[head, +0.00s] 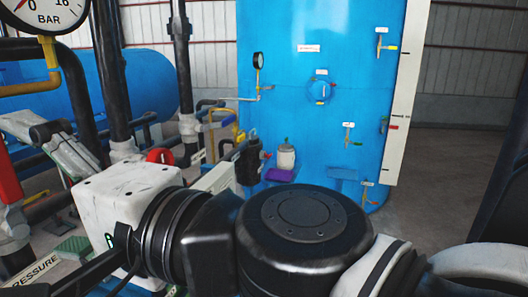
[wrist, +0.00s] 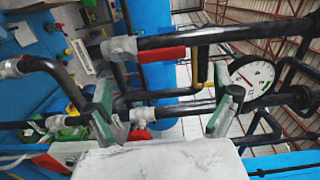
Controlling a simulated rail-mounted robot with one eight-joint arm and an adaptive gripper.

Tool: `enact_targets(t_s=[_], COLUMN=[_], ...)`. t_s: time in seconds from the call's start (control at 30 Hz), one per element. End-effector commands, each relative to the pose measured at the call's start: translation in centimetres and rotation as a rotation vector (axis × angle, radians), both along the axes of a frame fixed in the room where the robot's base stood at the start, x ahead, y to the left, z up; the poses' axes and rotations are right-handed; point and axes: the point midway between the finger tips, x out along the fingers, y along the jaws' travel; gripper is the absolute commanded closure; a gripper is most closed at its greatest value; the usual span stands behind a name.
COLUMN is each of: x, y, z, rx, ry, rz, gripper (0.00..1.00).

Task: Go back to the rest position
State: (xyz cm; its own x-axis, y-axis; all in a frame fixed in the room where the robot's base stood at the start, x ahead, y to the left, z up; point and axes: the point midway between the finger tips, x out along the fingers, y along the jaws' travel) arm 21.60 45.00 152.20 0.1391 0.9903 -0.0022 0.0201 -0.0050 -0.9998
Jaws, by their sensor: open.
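In the wrist view my gripper (wrist: 167,95) is open. Its two greenish-grey fingers stand wide apart, with nothing held between them. Dark pipes and a red-sleeved section show behind the gap; I cannot tell how far behind.
A tall blue tank (head: 290,110) with small valves stands behind my arm. A pressure gauge (head: 40,14) and dark pipes (head: 112,80) crowd the left; the gauge dial also shows in the wrist view (wrist: 252,78). Open floor (head: 450,170) lies right of the tank.

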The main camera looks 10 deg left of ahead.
Motion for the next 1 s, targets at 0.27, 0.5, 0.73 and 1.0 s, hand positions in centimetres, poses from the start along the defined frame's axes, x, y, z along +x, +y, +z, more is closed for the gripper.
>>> enact_targets(t_s=[0.27,0.5,0.73,1.0], x=[4.6,10.4,14.8,16.7], y=[-3.8,-11.2,-20.8,-34.6], z=[-6.7,-16.6,-26.1,-36.0], rx=[-0.154,-0.449,-0.786,-1.214], ry=[-0.171,-0.361,-0.456,-0.444], rz=[-0.081,-0.185,-0.275,-0.357], gripper=[0.06,0.06,0.06,0.06])
